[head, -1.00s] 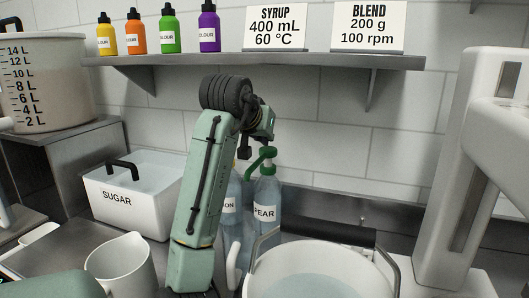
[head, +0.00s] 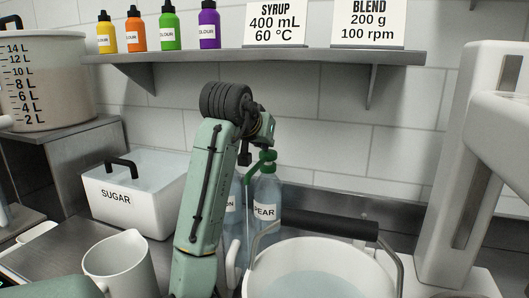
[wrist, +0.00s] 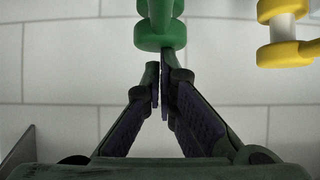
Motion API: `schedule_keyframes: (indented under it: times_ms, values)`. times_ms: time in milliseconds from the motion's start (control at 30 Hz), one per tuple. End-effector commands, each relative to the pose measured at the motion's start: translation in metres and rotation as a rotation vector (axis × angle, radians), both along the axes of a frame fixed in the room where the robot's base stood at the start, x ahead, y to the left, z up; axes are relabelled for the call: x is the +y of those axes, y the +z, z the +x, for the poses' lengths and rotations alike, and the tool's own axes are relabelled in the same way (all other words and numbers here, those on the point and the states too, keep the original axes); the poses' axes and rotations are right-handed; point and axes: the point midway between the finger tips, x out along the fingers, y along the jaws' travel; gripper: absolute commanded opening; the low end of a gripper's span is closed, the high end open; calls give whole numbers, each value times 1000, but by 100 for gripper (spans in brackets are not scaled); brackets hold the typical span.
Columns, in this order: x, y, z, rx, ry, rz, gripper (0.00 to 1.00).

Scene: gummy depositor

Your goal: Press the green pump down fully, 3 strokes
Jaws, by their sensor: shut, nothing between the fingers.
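The green pump (head: 266,157) sits on the clear bottle labelled PEAR (head: 267,200), behind the big white pot. Its spout points toward the front left, and a thin pale line, perhaps liquid, runs down below it. My gripper (head: 246,157) points down beside the pump head in the head view, partly hidden by my arm. In the wrist view the fingers (wrist: 160,88) are shut and empty. Their tips are at the green pump (wrist: 160,30), overlapping its lower edge; I cannot tell if they touch.
A second bottle (head: 233,203) stands left of PEAR, mostly behind my arm. A yellow pump (wrist: 283,30) shows in the wrist view. The white pot (head: 330,252) with a dark handle bar stands in front. A jug (head: 120,265) and sugar bin (head: 130,205) are left.

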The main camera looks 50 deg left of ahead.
Motion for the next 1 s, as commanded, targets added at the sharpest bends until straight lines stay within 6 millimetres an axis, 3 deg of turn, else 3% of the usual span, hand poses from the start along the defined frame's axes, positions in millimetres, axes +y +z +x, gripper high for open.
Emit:
schedule_keyframes:
  times_ms: [233, 500, 1000]
  values:
    - [0, -13, 0, 8, 0, -6, 0]
    - [0, -12, 0, 10, -1, -9, 0]
    - [0, 17, 0, 7, -1, -7, 0]
